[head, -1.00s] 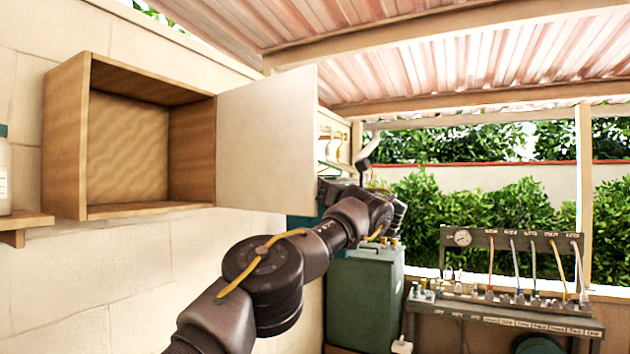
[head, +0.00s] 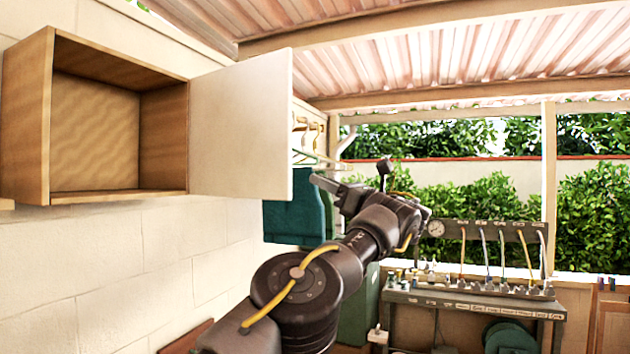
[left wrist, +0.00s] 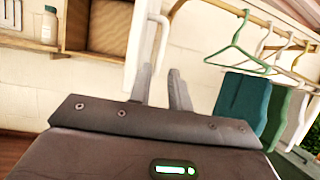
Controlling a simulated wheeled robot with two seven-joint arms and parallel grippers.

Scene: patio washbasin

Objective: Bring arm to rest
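My left arm reaches forward from the bottom of the head view. Its gripper (head: 352,173) is open and empty, with its two fingers apart, to the right of and lower than the open cabinet door (head: 240,130). In the left wrist view the fingers of this gripper (left wrist: 160,72) also stand apart with nothing between them. The white door (left wrist: 138,40) and its handle show behind them there. The wooden wall cabinet (head: 28,125) is open and its visible inside is empty. My right gripper is not in view.
Hangers on a rail and teal cloth (head: 293,215) hang beyond the door; the hangers also show in the left wrist view (left wrist: 238,50). A green cabinet (head: 360,310) stands below my forearm. A bench with a gauge and hoses (head: 480,303) is at the right. A bottle (left wrist: 48,27) stands on a shelf.

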